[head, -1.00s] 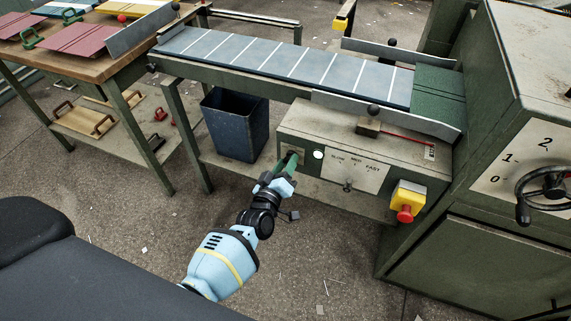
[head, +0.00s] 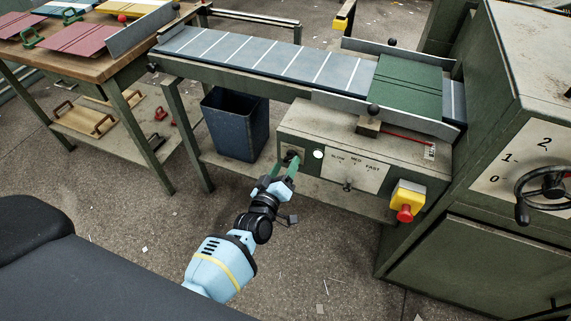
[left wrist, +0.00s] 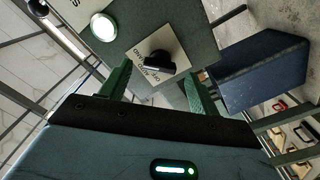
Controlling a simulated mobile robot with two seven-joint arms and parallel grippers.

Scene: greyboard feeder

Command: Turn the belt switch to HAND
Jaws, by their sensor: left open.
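The belt switch (head: 291,156) is a black knob on a small pale plate at the left end of the control box (head: 320,125). In the left wrist view the knob (left wrist: 160,62) stands on its lettered plate (left wrist: 150,45); AUTO and HAND seem to be printed there, partly covered. I cannot tell which word it points at. My left gripper (head: 284,170) is open in front of the switch. Its green fingers (left wrist: 157,88) lie on either side of the knob, just short of it, with nothing held. My right gripper is not in view.
A lit white lamp (head: 318,154) and a SLOW/MED/FAST plate (head: 354,173) sit right of the switch. A red stop button (head: 405,213) on a yellow box is farther right. A green board (head: 408,82) lies on the belt (head: 255,56). A blue bin (head: 235,125) stands at left.

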